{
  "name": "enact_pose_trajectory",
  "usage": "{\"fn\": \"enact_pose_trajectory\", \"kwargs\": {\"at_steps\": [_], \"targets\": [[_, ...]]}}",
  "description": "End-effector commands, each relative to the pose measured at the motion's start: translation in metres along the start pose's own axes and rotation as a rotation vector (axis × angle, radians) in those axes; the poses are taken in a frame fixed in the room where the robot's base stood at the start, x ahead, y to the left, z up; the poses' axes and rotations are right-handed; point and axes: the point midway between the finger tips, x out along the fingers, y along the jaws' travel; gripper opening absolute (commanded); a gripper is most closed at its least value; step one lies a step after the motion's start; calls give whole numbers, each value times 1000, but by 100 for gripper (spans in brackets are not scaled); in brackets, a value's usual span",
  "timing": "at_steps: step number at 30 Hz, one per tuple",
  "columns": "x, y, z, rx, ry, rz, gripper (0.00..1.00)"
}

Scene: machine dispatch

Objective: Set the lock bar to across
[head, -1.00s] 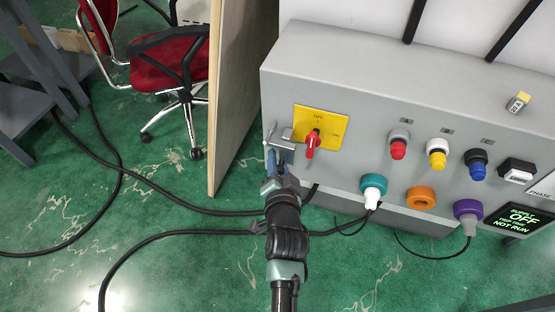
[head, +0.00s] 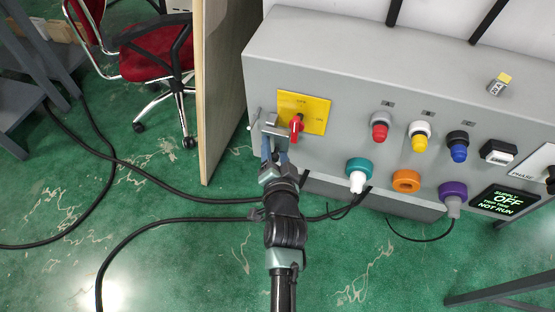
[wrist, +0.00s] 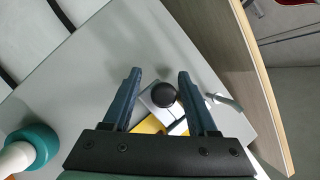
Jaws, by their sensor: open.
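A yellow switch plate (head: 316,111) with a red handle (head: 296,127) is on the left of the grey cabinet's sloped front. A small grey metal piece, apparently the lock bar (head: 270,127), sits at the plate's left edge beside the red handle. In the wrist view a round black knob (wrist: 163,95) stands on a metal piece. My gripper (head: 273,152) is open at the metal piece. In the wrist view my gripper (wrist: 157,85) has one finger on each side of the knob, with visible gaps. The red handle is hidden in the wrist view.
A wooden panel (head: 220,90) stands close left of the cabinet. Teal (head: 358,167), orange (head: 406,181) and purple (head: 453,193) sockets are to the right, below coloured buttons. The display (head: 505,201) reads supply OFF. Black cables (head: 170,219) cross the green floor.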

Motion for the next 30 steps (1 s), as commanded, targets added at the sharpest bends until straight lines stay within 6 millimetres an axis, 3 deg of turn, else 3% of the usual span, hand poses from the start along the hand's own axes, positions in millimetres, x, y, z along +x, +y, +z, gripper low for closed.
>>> {"fn": "enact_pose_trajectory", "kwargs": {"at_steps": [18,24,30], "targets": [[-105,0,-1,-2,3,2,58],[-123,0,-2,-2,6,2,58],[-126,0,-2,-2,6,0,58]]}}
